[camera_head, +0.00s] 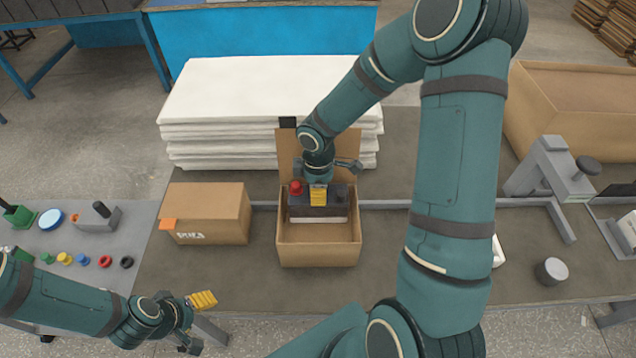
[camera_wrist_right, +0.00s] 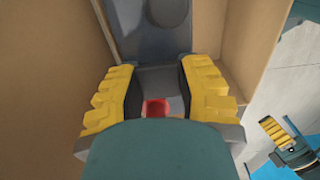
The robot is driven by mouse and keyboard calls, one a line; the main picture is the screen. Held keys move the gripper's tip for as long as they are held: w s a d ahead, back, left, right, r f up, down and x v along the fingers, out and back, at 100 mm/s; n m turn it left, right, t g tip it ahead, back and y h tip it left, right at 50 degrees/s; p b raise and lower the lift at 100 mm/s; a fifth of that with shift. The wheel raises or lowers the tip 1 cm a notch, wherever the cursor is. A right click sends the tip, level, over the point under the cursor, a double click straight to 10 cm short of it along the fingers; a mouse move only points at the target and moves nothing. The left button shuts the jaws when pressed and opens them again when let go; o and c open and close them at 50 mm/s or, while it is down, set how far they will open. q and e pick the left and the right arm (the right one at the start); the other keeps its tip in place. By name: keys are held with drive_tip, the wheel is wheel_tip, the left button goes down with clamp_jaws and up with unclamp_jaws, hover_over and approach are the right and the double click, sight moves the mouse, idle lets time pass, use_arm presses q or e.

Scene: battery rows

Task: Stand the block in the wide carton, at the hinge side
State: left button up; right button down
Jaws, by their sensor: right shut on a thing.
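The wide carton (camera_head: 288,255) stands open in the middle of the bench, its lid (camera_head: 287,150) raised at the back. The dark grey block (camera_head: 337,212) has a red cap (camera_head: 296,187) and a dark cap on top. It is upright at the back of the carton, by the lid. I cannot tell whether it touches the floor. My right gripper (camera_head: 318,196) is shut on the block from above. In the right wrist view the block (camera_wrist_right: 160,45) lies between the yellow-padded fingers. My left gripper (camera_head: 200,320) is open and empty at the front left.
A closed carton (camera_head: 205,208) stands left of the wide carton. White sheets (camera_head: 230,100) are stacked behind. A grey rail (camera_head: 390,204) runs right along the bench, toward a grey fixture (camera_head: 553,170). A grey cylinder (camera_head: 551,270) stands at the front right.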

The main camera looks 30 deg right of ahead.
drive_tip(key=shift+w+f+b, duration=0.1)
drive_tip(key=shift+f+b, duration=0.4)
drive_tip(key=shift+b, duration=0.05)
idle(0.4)
drive_tip(key=c, duration=1)
unclamp_jaws()
drive_tip(key=shift+o, duration=0.2)
drive_tip(key=shift+r, duration=0.1)
drive_tip(key=shift+r+p, duration=0.25)
drive_tip(key=shift+p, duration=0.15)
wheel_tip(320, 180, up, 12)
drive_tip(key=p, duration=0.2)
drive_tip(key=shift+r, duration=0.25)
